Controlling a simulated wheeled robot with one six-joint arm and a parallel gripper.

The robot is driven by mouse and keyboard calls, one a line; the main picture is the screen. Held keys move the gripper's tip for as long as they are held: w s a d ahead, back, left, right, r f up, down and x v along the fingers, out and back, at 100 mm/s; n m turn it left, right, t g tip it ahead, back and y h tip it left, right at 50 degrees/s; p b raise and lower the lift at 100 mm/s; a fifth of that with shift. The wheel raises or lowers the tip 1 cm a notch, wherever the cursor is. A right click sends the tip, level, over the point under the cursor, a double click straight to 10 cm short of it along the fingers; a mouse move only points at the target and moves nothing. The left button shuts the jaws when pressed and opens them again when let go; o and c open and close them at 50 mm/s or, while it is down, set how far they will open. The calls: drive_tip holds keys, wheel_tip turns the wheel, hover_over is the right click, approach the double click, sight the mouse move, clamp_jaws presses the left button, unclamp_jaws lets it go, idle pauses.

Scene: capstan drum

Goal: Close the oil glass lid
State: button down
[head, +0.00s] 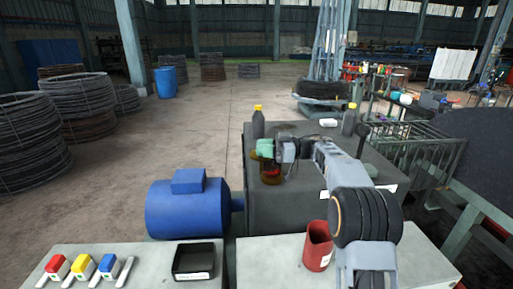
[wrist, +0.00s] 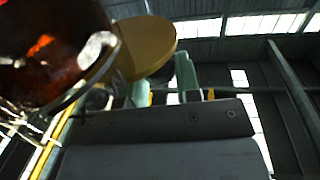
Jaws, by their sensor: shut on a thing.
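The oil glass (head: 271,178) is a small amber-brown vessel on top of the dark grey housing in the head view. In the wrist view the oil glass (wrist: 45,50) fills the upper left, dark red-brown and shiny. Its lid (wrist: 147,45) is a round brass-coloured disc beside the glass rim, tilted against it; how far it stands open I cannot tell. My gripper (head: 265,147) is at the top of the glass, with green fingers. In the wrist view my gripper (wrist: 163,82) is shut on the lid, whose gripped edge is partly hidden.
Two dark bottles with yellow caps (head: 258,122) (head: 349,119) stand on the grey housing (head: 300,215). A blue motor (head: 187,207) is to the left. A red cup (head: 318,246) and a black tray (head: 194,261) are in front. Metal railing (head: 420,157) is at right.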

drive_tip(key=shift+w+d+n+g, duration=0.1)
drive_tip(key=shift+d+n+g, duration=0.35)
drive_tip(key=shift+g, duration=0.35)
drive_tip(key=shift+d+n+g, duration=0.2)
drive_tip(key=shift+n+g, duration=0.35)
drive_tip(key=shift+g, duration=0.25)
drive_tip(key=shift+w+d+n+g, duration=0.1)
drive_tip(key=shift+d+n+g, duration=0.35)
drive_tip(key=shift+g, duration=0.35)
drive_tip(key=c, duration=0.9)
unclamp_jaws()
drive_tip(key=shift+a, duration=0.1)
drive_tip(key=shift+o, duration=0.2)
drive_tip(key=w+d, duration=0.1)
drive_tip(key=d, duration=0.6)
drive_tip(key=shift+d, duration=0.25)
